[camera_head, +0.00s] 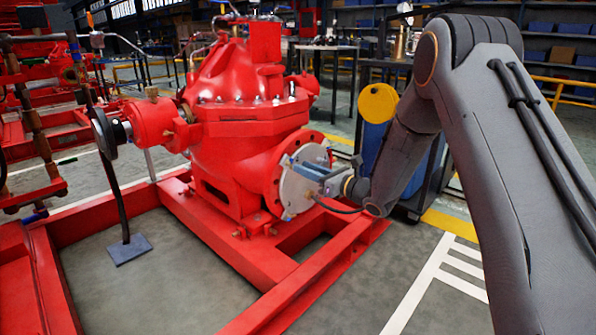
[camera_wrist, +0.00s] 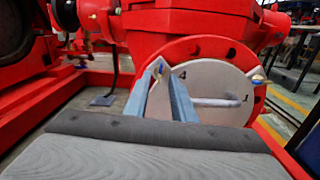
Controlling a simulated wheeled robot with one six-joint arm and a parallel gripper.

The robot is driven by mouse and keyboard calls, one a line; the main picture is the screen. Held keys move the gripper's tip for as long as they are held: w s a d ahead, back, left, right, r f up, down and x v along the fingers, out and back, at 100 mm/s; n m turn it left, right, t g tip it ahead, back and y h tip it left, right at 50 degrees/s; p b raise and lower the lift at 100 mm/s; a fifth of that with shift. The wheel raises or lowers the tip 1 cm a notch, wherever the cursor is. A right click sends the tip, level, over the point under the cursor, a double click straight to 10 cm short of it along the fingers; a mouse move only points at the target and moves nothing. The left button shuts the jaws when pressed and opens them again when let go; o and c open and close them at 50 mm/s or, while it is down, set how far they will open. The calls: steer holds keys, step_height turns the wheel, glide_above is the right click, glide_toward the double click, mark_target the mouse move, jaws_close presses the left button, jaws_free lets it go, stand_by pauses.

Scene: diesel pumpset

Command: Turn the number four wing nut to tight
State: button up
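The pale round cover plate (camera_wrist: 215,82) sits on the red flange of the pump, marked with a "4" and a "1". The wing nut (camera_wrist: 160,68) nearest the "4" is at the plate's upper left edge in the wrist view. My gripper (camera_wrist: 159,72) has its two blue fingers pointing at the plate, one on each side of this nut. Contact with the nut cannot be made out. In the head view my gripper (camera_head: 296,166) is close in front of the plate (camera_head: 297,191) and hides part of it. Another wing nut (camera_wrist: 259,76) sits near the "1".
A pale bar handle (camera_wrist: 215,102) projects from the plate. The red pump body (camera_head: 240,110) stands behind it on a red frame (camera_head: 240,245). Grey floor is open at lower right.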

mark_target(290, 164)
steer(key=b+x, duration=0.1)
steer(key=x, duration=0.2)
steer(key=shift+w+a, duration=0.25)
jaws_close()
steer(key=shift+m, duration=0.3)
